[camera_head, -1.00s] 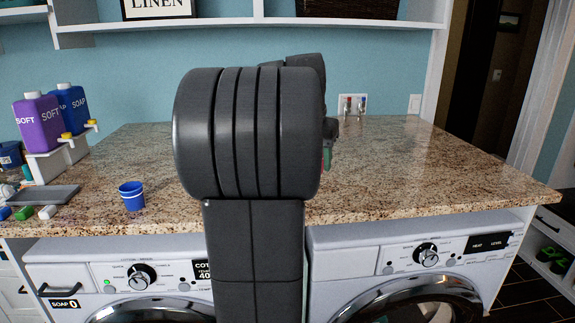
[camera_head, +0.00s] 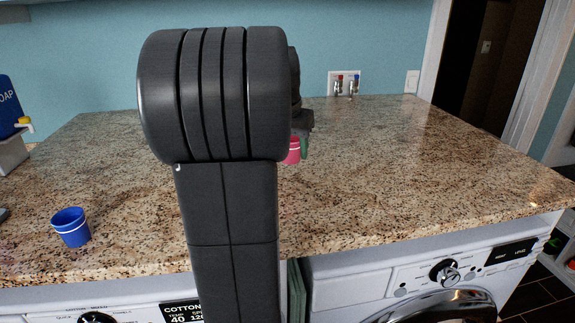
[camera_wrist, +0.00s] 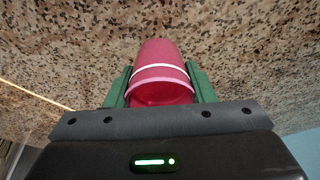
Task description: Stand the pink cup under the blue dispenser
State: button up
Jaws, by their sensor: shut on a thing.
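The pink cup (camera_wrist: 160,58) has a white band and sits between the green fingers of my gripper (camera_wrist: 160,85) in the wrist view, with both fingers against its sides. In the head view the pink cup (camera_head: 292,151) shows only in part, at the right edge of my arm, over the countertop. I cannot tell whether it touches the counter. The blue dispenser (camera_head: 9,106) is at the far left edge, cut off by the frame, with a yellow tap on its right side and a white stand below.
A blue cup (camera_head: 71,227) stands at the front left of the granite countertop (camera_head: 420,170). The counter's right side is clear. A washing machine (camera_head: 420,285) is below. My arm hides the counter's middle.

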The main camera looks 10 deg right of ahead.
aim_at(291, 177)
jog(key=shift+f, duration=2.5)
jog(key=shift+f, duration=0.15)
jog(key=o, duration=1)
jog(key=shift+o, duration=0.2)
